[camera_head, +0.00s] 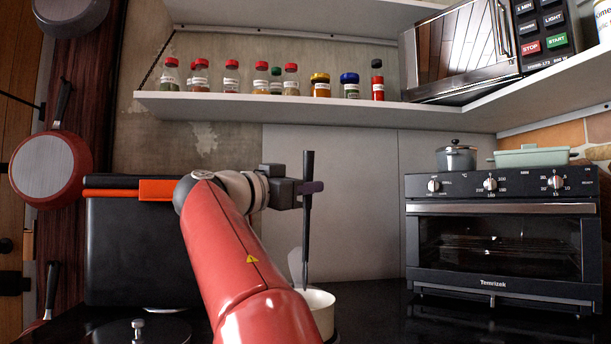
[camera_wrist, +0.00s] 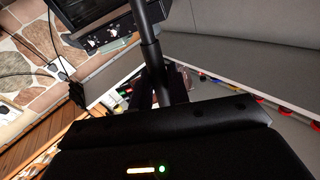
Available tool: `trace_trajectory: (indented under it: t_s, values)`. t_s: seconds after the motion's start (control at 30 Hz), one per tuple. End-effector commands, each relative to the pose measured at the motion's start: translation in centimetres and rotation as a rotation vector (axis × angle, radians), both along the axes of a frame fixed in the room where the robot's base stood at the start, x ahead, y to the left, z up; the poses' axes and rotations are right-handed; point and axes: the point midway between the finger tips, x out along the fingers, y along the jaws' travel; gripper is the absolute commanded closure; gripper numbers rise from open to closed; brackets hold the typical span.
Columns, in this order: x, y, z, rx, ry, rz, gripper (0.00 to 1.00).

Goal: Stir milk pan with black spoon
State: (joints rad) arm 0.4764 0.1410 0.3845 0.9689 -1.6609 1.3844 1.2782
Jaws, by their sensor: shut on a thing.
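The black spoon (camera_head: 307,225) stands upright in my gripper (camera_head: 311,187), with its handle top above the fingers. Its lower end reaches down to the mouth of the white milk pan (camera_head: 320,312) in the head view. The spoon's tip is hidden, and I cannot tell whether it touches the pan. The pan is partly covered by my red arm. In the wrist view the dark handle (camera_wrist: 148,45) runs up from my gripper (camera_wrist: 160,88), which is shut on it.
A black oven (camera_head: 500,250) stands right of the pan, with a grey pot (camera_head: 456,157) and a green dish (camera_head: 531,156) on top. A black box (camera_head: 135,245) is at left. A shelf (camera_head: 265,106) with several spice jars hangs above. A lid (camera_head: 138,330) lies at lower left.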

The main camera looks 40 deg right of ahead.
Motion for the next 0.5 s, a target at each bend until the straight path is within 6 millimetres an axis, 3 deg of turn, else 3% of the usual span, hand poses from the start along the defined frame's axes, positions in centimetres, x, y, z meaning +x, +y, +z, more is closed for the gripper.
trace_trajectory:
  t_s: [0.1, 0.5]
  values:
    - [0.0, 0.0, -1.7, 0.001, 0.0, 0.0, 1.0]
    - [0.6, -0.4, -5.6, 0.001, -0.001, 0.0, 1.0]
